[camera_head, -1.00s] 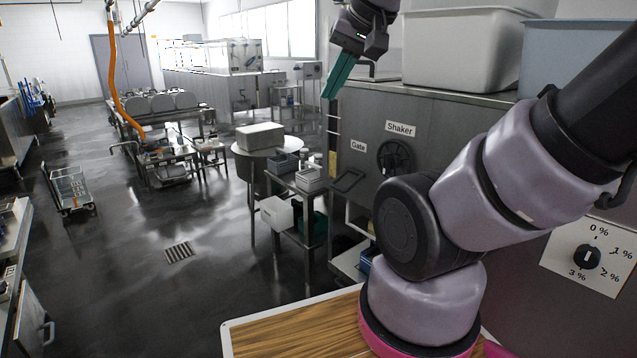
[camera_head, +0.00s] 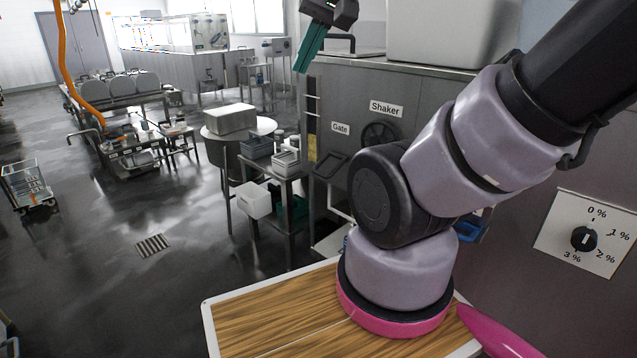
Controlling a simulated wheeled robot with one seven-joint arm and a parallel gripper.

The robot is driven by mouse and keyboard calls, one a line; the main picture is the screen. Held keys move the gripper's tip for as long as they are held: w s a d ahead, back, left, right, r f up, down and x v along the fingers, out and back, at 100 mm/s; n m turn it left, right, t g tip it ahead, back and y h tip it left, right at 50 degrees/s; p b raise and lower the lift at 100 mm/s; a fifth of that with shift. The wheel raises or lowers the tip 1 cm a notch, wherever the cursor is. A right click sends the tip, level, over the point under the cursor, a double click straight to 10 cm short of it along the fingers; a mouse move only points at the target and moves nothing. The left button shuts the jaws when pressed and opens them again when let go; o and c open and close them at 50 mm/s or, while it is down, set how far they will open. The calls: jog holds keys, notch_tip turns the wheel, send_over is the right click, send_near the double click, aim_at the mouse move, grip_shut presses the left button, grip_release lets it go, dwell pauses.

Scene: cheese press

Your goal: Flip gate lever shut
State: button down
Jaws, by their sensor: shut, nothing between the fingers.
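My gripper (camera_head: 304,62) has teal fingers that are closed together and empty. It hangs at the top middle, in front of the upper left end of the grey machine (camera_head: 412,98). The Gate label (camera_head: 340,128) is on the machine's front, below and right of the fingertips. A dark vertical slot strip with a yellow part (camera_head: 312,148) runs along the machine's left edge, below the fingers. I cannot clearly pick out the gate lever. The fingers appear apart from the label and strip.
The Shaker label (camera_head: 386,108) sits above a round black knob (camera_head: 381,134), partly behind my arm. A dial plate (camera_head: 598,214) is at right. A bent dark handle (camera_head: 340,38) is on the machine's top beside a large pale bin (camera_head: 450,35). A small trolley (camera_head: 272,172) stands left.

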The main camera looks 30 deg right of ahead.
jog(key=w+d+f+n+g+h, duration=0.45)
jog(key=w+f+n, duration=0.2)
jog(key=f, duration=0.45)
jog(key=w+d+f+n+g+h, duration=0.3)
jog(key=w+f+n+g+h, duration=0.3)
jog(key=f, duration=0.5)
jog(key=w+a+f+n+t+h, duration=0.1)
jog(key=w+f+n+t+h, duration=0.2)
jog(key=f+n, duration=0.4)
jog(key=w+f+n+t+h, duration=0.4)
jog(key=w+f+n+t, duration=0.2)
jog(key=f, duration=0.8)
jog(key=shift+w+a+f+n, duration=0.25)
jog(key=shift+w+a+n, duration=0.1)
jog(key=shift+w, duration=0.25)
jog(key=shift+h, duration=0.25)
